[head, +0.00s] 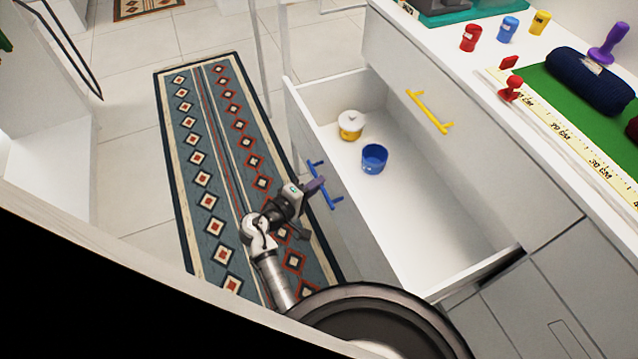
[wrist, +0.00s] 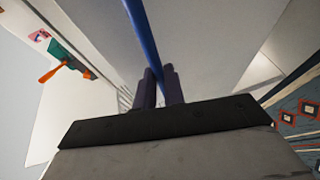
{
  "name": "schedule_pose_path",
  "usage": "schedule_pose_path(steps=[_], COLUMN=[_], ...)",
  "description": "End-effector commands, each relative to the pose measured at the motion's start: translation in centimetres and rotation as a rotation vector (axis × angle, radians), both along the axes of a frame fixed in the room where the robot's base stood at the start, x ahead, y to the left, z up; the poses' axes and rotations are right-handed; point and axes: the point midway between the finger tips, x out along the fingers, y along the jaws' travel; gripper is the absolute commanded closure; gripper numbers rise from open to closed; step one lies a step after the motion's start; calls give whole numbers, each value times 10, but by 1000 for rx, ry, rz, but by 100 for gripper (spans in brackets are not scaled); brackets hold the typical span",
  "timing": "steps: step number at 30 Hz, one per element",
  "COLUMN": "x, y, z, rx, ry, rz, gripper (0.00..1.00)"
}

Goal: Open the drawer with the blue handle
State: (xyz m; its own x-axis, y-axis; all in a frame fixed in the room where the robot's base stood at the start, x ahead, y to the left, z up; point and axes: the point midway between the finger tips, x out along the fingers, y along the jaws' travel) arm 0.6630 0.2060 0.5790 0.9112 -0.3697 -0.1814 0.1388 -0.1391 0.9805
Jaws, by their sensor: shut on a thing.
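The drawer (head: 440,290) with the blue handle stands pulled out from the cabinet in the head view, its inside in plain sight. The blue handle (head: 335,201) is on its front panel and also shows in the wrist view (wrist: 139,35). My gripper (head: 319,186) is at this handle, with its fingers shut on the bar. In the wrist view the two dark fingers (wrist: 160,88) sit on either side of the blue bar. Inside the drawer are a white-lidded yellow pot (head: 351,126) and a blue cup (head: 374,158).
A shut drawer with a yellow handle (head: 430,112) is above the open one. The countertop holds red (head: 470,38), blue (head: 508,29) and yellow (head: 540,22) containers and a dark blue roll (head: 590,80). A patterned rug (head: 207,150) covers the floor beside the drawer.

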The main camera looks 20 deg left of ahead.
Motion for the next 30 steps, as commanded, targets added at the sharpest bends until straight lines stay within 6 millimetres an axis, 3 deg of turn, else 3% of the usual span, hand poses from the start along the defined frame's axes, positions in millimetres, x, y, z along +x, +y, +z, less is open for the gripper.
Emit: schedule_pose_path(steps=[5, 6, 11, 22, 30], x=[0, 0, 0, -5, -51], y=[0, 0, 0, 2, 22], z=[0, 0, 0, 1, 9], rx=[0, 0, 0, 0, 0], ry=[0, 0, 0, 0, 1], rz=[-2, -2, -1, 2, 5], gripper=[100, 88, 68, 68, 68])
